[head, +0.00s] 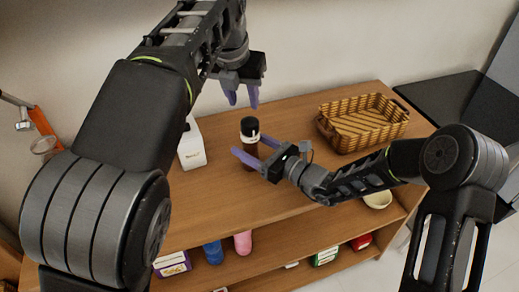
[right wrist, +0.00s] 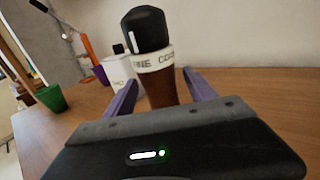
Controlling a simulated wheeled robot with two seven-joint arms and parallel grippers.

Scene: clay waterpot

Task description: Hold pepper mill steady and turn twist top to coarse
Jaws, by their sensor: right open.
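The pepper mill stands upright on the wooden table. It has a black twist top (head: 249,127), a white lettered band and a brown body (right wrist: 160,87). In the right wrist view a white mark shows on the top, and the band reads partly "FINE" and "CO...". My right gripper (head: 253,150) is open, low at the mill, with its purple fingers on either side of the body; I cannot tell whether they touch it. My left gripper (head: 241,98) is above the mill and apart from it, its purple fingers pointing down with a gap between them.
A white bottle (head: 191,146) stands left of the mill. A woven basket (head: 362,122) sits at the back right of the table (head: 215,205). A pale bowl (head: 378,199) is by my right arm. Several items, including a blue one (head: 213,252), are on the shelf below.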

